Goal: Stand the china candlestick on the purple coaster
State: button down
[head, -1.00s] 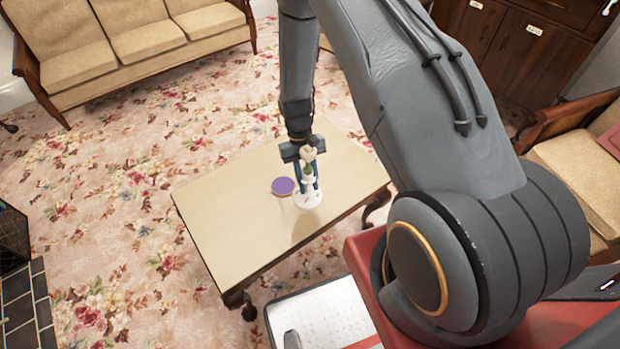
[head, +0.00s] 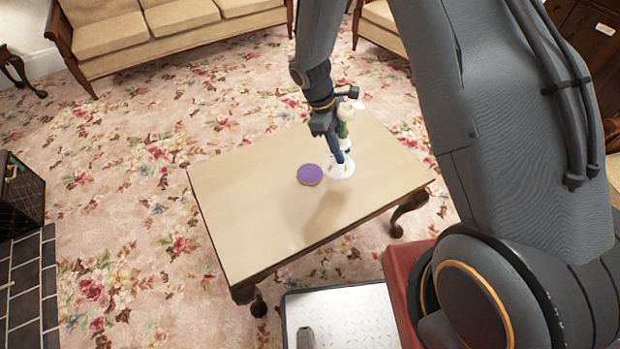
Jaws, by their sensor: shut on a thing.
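The candlestick's base appears just above the table, with a shadow falling toward the front; the exact gap is hard to tell. The purple coaster (head: 310,174) lies flat on the table, just left of the candlestick's base, with nothing on it. Part of the stem is hidden by my fingers.
A beige sofa (head: 180,20) stands behind on flowered carpet. A dark fireplace hearth (head: 30,290) is at the far left.

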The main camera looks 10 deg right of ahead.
jog(key=w+a+n+t+b, duration=0.6)
jog(key=a+n+b, duration=0.2)
jog(key=n+b, duration=0.6)
jog(key=shift+n+y, duration=0.3)
jog(key=shift+n, duration=0.1)
notch_tip(320, 180, down, 9)
jog(key=shift+s+a+f+b, duration=0.15)
jog(key=shift+f+b, duration=0.05)
jog(key=shift+b, duration=0.9)
jog(key=shift+f, duration=0.1)
jog(key=c, duration=1.4)
grip_release()
jog(key=shift+g, duration=0.3)
jog(key=shift+c, duration=0.2)
jog(key=p+v, duration=0.3)
jog(key=v, duration=0.9)
jog(key=shift+p, duration=0.3)
